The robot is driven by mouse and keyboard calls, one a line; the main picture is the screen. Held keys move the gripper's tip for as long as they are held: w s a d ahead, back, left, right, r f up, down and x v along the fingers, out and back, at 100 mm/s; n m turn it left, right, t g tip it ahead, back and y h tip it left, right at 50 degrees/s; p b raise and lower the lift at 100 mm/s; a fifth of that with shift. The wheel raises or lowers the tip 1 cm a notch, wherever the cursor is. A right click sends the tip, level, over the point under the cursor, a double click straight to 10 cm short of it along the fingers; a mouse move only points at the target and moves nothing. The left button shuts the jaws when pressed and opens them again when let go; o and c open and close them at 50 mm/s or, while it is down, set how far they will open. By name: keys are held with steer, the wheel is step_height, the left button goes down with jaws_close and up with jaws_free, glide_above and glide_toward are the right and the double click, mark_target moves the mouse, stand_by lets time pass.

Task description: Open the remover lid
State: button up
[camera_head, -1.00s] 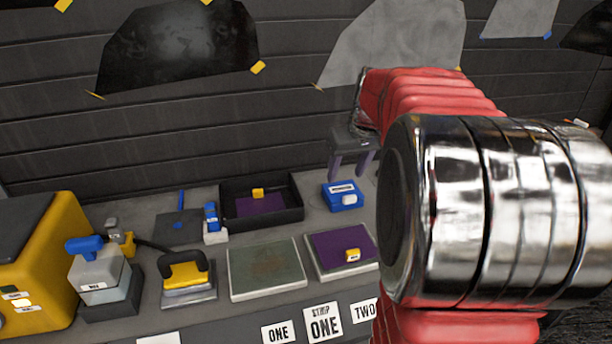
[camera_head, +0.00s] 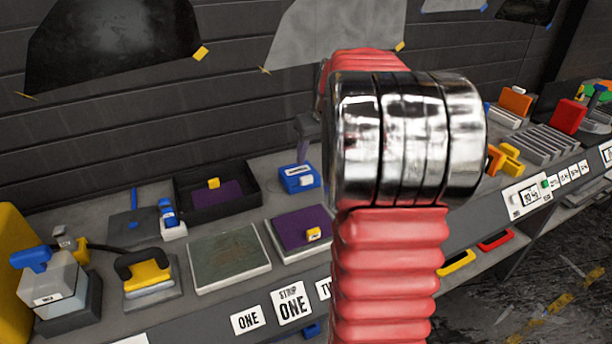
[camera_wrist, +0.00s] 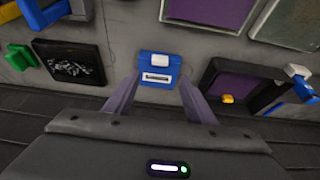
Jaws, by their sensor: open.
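A small blue box (camera_head: 298,178) with a white label and a white tab on its front stands on the bench, right of the black tray. Its label is too small to read, and its lid looks closed. It also shows in the wrist view (camera_wrist: 156,66), upper middle, with the white tab on the far side. My gripper (camera_wrist: 159,80) is open and empty, its two purple-grey fingers pointing toward the box, one to each side of it in the picture. I cannot tell the height gap. In the head view my arm hides most of the gripper; one finger shows above the box.
A black tray (camera_head: 181,202) with a purple sheet stands left of the box. A purple-topped pad (camera_head: 272,237) and a grey-green pad (camera_head: 230,290) lie in front. A dark framed panel (camera_wrist: 74,91) and a green item (camera_wrist: 20,57) are on the other side.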

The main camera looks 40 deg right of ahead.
mark_target(306, 177)
steer(key=x, duration=1.1)
steer(key=shift+w, duration=0.1)
steer(key=shift+c, duration=0.5)
jaws_close()
